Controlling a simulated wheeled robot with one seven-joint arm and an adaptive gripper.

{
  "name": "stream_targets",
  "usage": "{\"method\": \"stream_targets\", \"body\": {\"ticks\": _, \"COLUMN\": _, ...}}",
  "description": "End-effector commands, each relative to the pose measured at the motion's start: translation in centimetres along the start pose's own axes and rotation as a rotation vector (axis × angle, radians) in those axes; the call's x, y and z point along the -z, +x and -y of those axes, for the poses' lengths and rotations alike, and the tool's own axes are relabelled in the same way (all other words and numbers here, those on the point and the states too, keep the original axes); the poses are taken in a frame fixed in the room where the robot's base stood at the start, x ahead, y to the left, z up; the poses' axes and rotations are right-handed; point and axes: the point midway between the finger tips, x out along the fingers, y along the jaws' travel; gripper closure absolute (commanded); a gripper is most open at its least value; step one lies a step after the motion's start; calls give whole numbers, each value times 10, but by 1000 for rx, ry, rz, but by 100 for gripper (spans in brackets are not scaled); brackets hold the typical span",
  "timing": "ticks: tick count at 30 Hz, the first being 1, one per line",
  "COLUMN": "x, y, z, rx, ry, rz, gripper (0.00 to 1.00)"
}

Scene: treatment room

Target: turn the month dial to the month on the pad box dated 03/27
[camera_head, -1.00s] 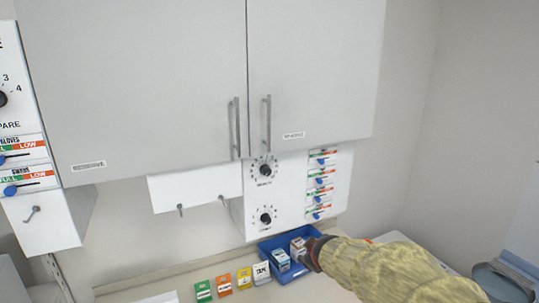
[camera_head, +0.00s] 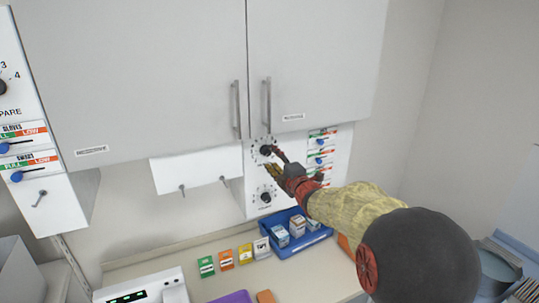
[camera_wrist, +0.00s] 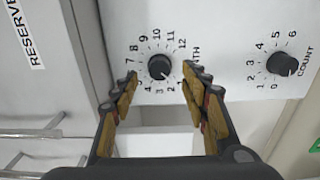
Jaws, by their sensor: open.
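The month dial (camera_head: 265,150) is a black knob on the white panel under the right cabinet. In the wrist view the month dial (camera_wrist: 159,67) has numbers around it; its small mark seems to point to the lower right, near 2, but I cannot be sure. My gripper (camera_wrist: 160,84) is open and empty, its fingertips on either side of the dial's lower part in the picture; I cannot tell whether they touch it. Pad boxes (camera_head: 298,227) stand in the blue tray (camera_head: 291,246) below the panel. Their dates are too small to read.
The count dial (camera_wrist: 281,63) sits beside the month dial on the same panel. Slider labels (camera_head: 319,150) are right of the dials, partly behind my gripper. Several coloured boxes (camera_head: 226,259) line the counter left of the tray. A white device (camera_head: 150,287) stands at bottom left.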

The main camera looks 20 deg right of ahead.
Motion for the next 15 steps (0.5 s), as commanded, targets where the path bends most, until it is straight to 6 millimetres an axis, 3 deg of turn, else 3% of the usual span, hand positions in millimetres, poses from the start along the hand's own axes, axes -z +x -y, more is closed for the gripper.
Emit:
{"method": "stream_targets", "body": {"ticks": 6, "x": 0, "y": 25, "z": 0, "rx": 1, "ry": 1, "rz": 0, "gripper": 55}}
{"method": "stream_targets", "body": {"ticks": 15, "x": 0, "y": 34, "z": 0, "rx": 1, "ry": 1, "rz": 1, "gripper": 55}}
